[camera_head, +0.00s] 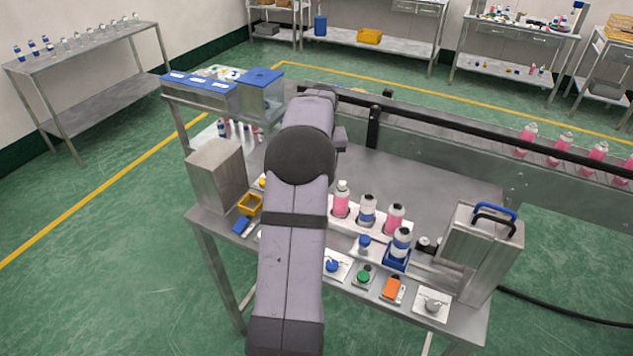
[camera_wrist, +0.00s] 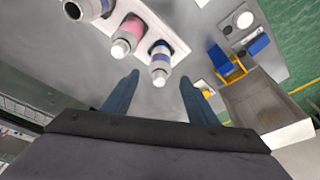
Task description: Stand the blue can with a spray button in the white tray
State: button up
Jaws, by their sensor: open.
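The white tray (camera_head: 338,226) is a long block on the bench holding a row of cans; it also shows in the wrist view (camera_wrist: 143,14). In the wrist view, a blue-banded can with a white top (camera_wrist: 160,62) stands at the tray's end, beside a pink can (camera_wrist: 126,38). My arm hides that end in the head view. Another blue-banded can (camera_head: 367,211), with a dark top, stands in the tray, and one (camera_head: 401,243) stands in a blue holder in front. My gripper (camera_wrist: 158,82) is open and empty, its fingers pointing toward the end can, apart from it.
A steel box (camera_head: 217,173) and yellow bin (camera_head: 249,205) stand at the bench's left. A steel machine with handles (camera_head: 480,248) stands at the right. Small pads with caps and parts (camera_head: 363,276) line the front edge. A conveyor (camera_head: 470,155) with pink bottles runs behind.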

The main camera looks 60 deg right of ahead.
jog(key=shift+w+v, duration=0.4)
jog(key=shift+v, duration=2.25)
jog(key=w+a+f+n+y, duration=0.15)
jog(key=w+a, duration=0.25)
jog(key=a, duration=0.5)
jog(key=w+a+f+n, duration=0.15)
jog(key=w+a, duration=0.25)
jog(key=a, duration=0.4)
jog(key=w+a+f+n, duration=0.1)
jog(key=w+a+n, duration=0.1)
jog(key=w+a, duration=0.5)
jog(key=s+a+f+n+g, duration=0.1)
jog(key=s+a+f+n, duration=0.15)
jog(key=a, duration=0.65)
jog(key=s+a+f+n, duration=0.1)
jog(key=s+a, duration=0.2)
jog(key=a, duration=0.7)
jog(key=s+a+f+n+y, duration=0.1)
jog(key=s+a+f, duration=0.3)
jog(key=s+a, duration=0.5)
jog(key=shift+s+n+g+b, duration=0.25)
jog(key=shift+n+g+b, duration=0.2)
jog(key=shift+n, duration=0.4)
jog(key=shift+f, duration=0.1)
